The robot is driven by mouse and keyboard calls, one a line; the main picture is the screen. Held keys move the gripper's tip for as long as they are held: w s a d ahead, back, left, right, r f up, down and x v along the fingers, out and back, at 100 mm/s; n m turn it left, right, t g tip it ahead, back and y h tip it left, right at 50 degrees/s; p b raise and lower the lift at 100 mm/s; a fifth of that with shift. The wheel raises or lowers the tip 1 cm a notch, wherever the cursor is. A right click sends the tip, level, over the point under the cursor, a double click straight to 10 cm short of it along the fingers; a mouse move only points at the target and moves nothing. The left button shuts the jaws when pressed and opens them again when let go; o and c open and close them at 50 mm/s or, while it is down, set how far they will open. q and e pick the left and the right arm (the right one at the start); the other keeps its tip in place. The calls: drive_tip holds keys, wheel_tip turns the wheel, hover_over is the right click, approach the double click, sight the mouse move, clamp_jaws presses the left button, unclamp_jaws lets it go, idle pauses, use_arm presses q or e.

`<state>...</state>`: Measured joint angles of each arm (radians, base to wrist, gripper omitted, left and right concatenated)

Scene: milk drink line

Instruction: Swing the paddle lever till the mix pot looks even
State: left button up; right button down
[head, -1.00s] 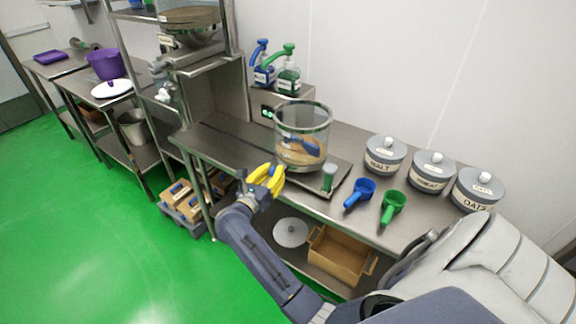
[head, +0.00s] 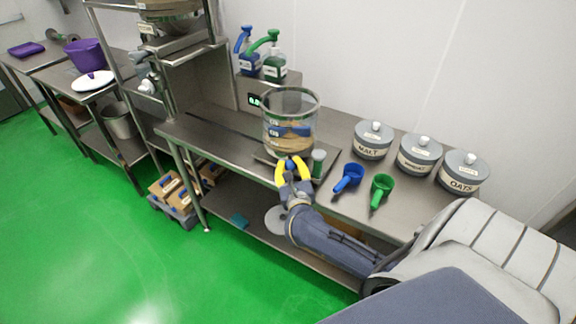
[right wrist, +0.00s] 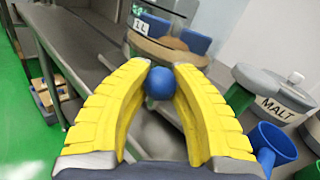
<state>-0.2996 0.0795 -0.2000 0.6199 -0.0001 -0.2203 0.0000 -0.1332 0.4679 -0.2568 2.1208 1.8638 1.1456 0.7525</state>
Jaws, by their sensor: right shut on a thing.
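The mix pot (head: 268,118) is a clear cylinder on the steel bench. Tan-brown stuff (head: 287,147) sits in its lower part; I cannot tell how even it is. A blue paddle (head: 291,130) shows through the wall, also in the right wrist view (right wrist: 195,41). My right gripper (head: 292,166), with yellow fingers, is at the pot's front. In the right wrist view its fingertips close on the blue ball knob (right wrist: 159,83) of the paddle lever. The rest of the lever is hidden. My left gripper is not in view.
A blue scoop (head: 348,178) and a green scoop (head: 381,190) lie further right, before the malt canister (head: 372,142) and other canisters. Blue (head: 249,62) and green (head: 275,67) pump bottles stand behind.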

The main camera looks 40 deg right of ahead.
drive_tip(key=shift+s+d, duration=0.35)
drive_tip(key=shift+d, duration=0.1)
drive_tip(key=shift+f, duration=0.1)
